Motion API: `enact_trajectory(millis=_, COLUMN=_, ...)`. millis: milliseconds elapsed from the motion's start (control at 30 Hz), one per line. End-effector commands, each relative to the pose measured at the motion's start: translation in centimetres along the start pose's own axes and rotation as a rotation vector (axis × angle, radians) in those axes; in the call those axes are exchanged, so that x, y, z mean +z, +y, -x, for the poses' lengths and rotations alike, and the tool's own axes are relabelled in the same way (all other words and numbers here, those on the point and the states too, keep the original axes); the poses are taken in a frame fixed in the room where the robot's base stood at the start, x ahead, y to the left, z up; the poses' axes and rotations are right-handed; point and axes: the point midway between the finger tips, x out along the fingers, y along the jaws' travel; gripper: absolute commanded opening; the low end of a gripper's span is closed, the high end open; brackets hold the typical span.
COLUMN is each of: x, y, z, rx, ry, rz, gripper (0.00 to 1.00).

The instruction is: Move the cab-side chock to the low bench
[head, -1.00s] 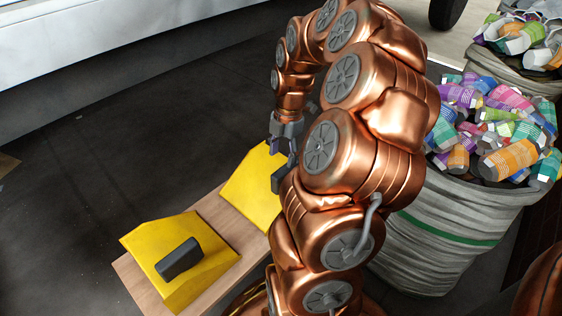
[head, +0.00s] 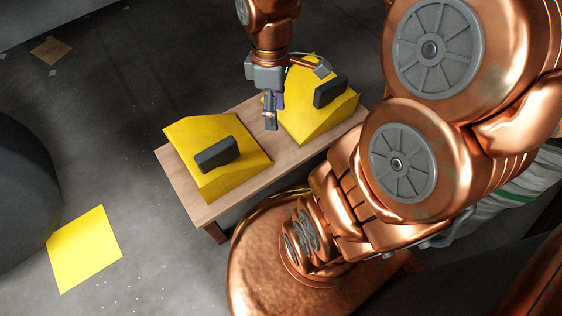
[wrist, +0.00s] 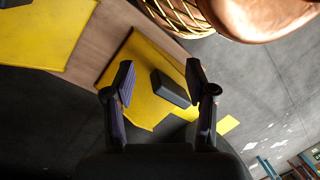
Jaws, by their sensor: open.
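Two yellow wedge chocks with black handles sit on a low wooden bench (head: 182,187). The left chock (head: 190,135) is nearer the wheel; the right chock (head: 300,122) is partly behind my gripper. I cannot tell from the pictures which one is cab-side. My gripper (head: 271,115) is open and empty, pointing down over the gap between the chocks. In the wrist view, the left chock (wrist: 147,103) and its black handle (wrist: 172,88) show between the open fingers (wrist: 160,76), apart from them. The right chock (wrist: 40,35) shows at upper left.
A large dark wheel (head: 25,180) stands at the left edge. A flat yellow square (head: 84,248) lies on the floor beside it. Floor left of the bench is mostly clear. My own arm and base fill the right side.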

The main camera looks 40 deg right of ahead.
Motion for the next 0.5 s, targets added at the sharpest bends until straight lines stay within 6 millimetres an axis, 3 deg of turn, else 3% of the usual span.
enact_trajectory(millis=33, x=0.1, y=-1.8, z=-0.3, rx=0.0, ry=-0.021, rz=-0.068, gripper=0.56)
enact_trajectory(millis=200, x=1.2, y=-6.8, z=-1.6, rx=0.004, ry=-0.078, rz=-0.354, gripper=0.56)
enact_trajectory(millis=333, x=2.3, y=-9.5, z=-2.5, rx=0.016, ry=-0.109, rz=-0.545, gripper=0.56)
enact_trajectory(millis=500, x=3.3, y=-11.3, z=-3.3, rx=0.028, ry=-0.132, rz=-0.698, gripper=0.56)
